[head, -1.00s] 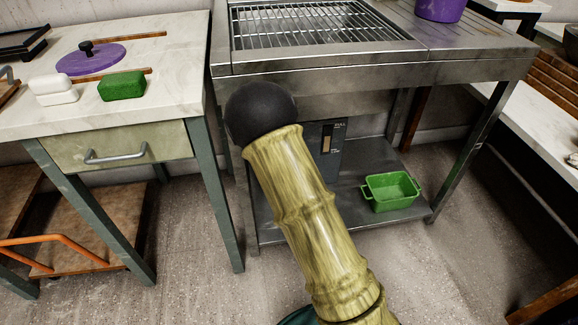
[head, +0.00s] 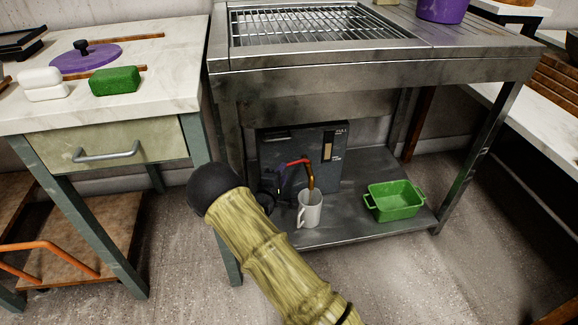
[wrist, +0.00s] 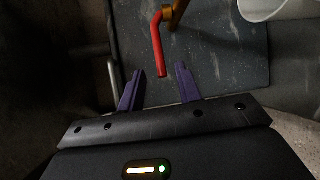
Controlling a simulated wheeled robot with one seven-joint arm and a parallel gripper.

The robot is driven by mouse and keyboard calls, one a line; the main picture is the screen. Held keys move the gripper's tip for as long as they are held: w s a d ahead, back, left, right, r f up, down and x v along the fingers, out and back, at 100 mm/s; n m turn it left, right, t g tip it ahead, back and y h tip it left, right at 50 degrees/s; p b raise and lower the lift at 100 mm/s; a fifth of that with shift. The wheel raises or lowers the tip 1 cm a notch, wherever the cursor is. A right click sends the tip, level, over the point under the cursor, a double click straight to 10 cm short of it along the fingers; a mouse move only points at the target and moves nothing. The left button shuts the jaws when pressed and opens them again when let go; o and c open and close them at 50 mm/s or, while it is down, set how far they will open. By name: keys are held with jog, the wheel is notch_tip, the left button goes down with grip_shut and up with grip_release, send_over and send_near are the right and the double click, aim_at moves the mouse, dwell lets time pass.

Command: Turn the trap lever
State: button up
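A red lever (head: 298,162) with a brass-coloured stem (head: 310,178) stands at the front of a dark grey box (head: 338,160) on the steel stand's lower shelf. In the wrist view, the red lever (wrist: 158,45) points down toward my gripper (wrist: 160,82). Its free end lies between the two purple fingertips in the picture, with a gap on each side. The fingers are apart and hold nothing; I cannot tell the depth between them and the lever. In the head view, my gripper (head: 274,186) is partly hidden behind my arm, left of the lever.
A white mug (head: 310,209) stands on the lower shelf (head: 350,228) below the brass part; its edge shows in the wrist view (wrist: 275,8). A green dish (head: 394,203) sits to the right. The stand's legs and a table leg flank my arm.

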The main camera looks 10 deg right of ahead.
aim_at(289, 164)
jog(key=b+x, duration=0.3)
jog(key=x, duration=0.3)
jog(key=shift+f, duration=0.15)
jog(key=shift+w+d+b, duration=0.15)
jog(key=shift+w+b, duration=0.1)
jog(key=shift+b, duration=0.05)
grip_shut()
